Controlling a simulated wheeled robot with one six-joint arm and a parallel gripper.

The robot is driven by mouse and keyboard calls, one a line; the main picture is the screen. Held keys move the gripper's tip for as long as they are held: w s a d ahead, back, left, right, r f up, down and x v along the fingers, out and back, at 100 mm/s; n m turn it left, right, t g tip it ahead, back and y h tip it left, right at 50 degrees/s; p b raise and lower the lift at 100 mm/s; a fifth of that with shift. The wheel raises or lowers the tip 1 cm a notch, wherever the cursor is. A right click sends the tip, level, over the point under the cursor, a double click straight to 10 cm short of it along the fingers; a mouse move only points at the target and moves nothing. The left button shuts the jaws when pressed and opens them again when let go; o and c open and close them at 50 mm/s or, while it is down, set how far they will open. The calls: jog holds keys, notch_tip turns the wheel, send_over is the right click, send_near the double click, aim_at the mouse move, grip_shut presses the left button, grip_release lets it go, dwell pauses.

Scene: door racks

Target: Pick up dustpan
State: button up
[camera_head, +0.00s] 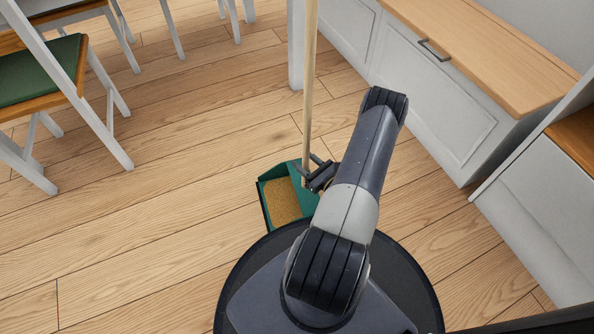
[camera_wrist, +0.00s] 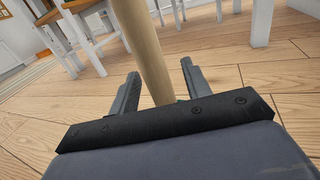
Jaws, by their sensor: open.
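The dustpan (camera_head: 285,198) is green with a tan inside and sits on the floor just in front of my base. Its long pale wooden handle (camera_head: 309,85) stands upright from it. The handle also shows in the wrist view (camera_wrist: 146,50), where it passes between the two fingers. My gripper (camera_head: 307,172) is low beside the handle, just above the pan. In the wrist view my gripper (camera_wrist: 160,90) is open, with one finger on each side of the handle and gaps visible. The lower end of the handle is hidden behind the gripper body there.
White cabinets (camera_head: 440,85) with a wooden top stand to the right. A white chair (camera_head: 75,90) with a green seat is at the upper left. The wooden floor (camera_head: 160,230) is clear to the left of the dustpan.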

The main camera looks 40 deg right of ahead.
jog(key=shift+c, duration=0.5)
grip_shut()
dwell(0.8)
